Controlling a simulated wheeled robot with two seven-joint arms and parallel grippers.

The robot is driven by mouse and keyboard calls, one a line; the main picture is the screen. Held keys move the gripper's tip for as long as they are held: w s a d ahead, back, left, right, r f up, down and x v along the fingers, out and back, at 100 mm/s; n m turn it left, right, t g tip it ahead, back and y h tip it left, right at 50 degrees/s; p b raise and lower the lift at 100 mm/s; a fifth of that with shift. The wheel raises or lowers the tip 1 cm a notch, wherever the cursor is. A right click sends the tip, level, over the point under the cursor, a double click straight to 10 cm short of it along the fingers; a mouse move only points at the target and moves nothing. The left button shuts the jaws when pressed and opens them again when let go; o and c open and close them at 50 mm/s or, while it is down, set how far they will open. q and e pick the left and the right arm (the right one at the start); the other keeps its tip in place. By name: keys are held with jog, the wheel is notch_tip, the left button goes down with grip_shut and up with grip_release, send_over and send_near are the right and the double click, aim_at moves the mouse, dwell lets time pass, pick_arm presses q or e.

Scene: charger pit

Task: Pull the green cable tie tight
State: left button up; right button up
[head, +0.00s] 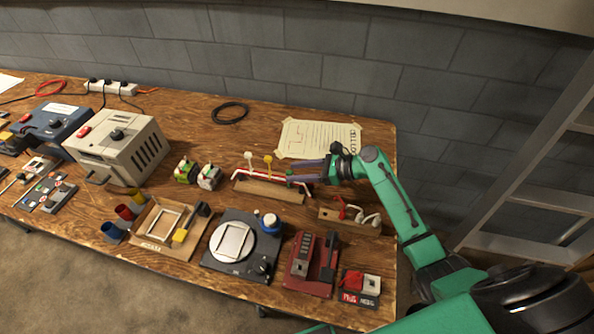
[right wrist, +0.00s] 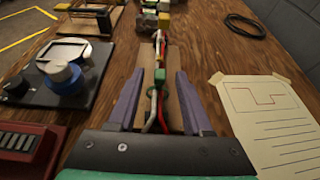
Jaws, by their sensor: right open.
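The green cable tie (head: 289,172) sits near the right end of a bundle of red and white cables (head: 262,176) on a wooden stand (head: 268,190). In the right wrist view, the green tie (right wrist: 160,75) lies between the fingers, with its small block upward. A white tie (head: 249,158) and a yellow tie (head: 268,160) stand up farther left along the bundle. My right gripper (head: 297,170) is open, its two purple fingers on either side of the bundle by the green tie; whether they touch it is unclear. My left gripper is not in view.
A wooden block with a red-handled part (head: 345,212) lies just right of the stand. A dark turntable-like device (head: 242,245) and a red device (head: 311,262) stand in front. A taped paper sheet (head: 318,138) lies behind. A black cable coil (head: 230,112) lies at the back.

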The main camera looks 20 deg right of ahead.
jog(key=shift+w+a+f, duration=0.1)
jog(key=shift+a, duration=0.1)
grip_shut()
dwell(1.3)
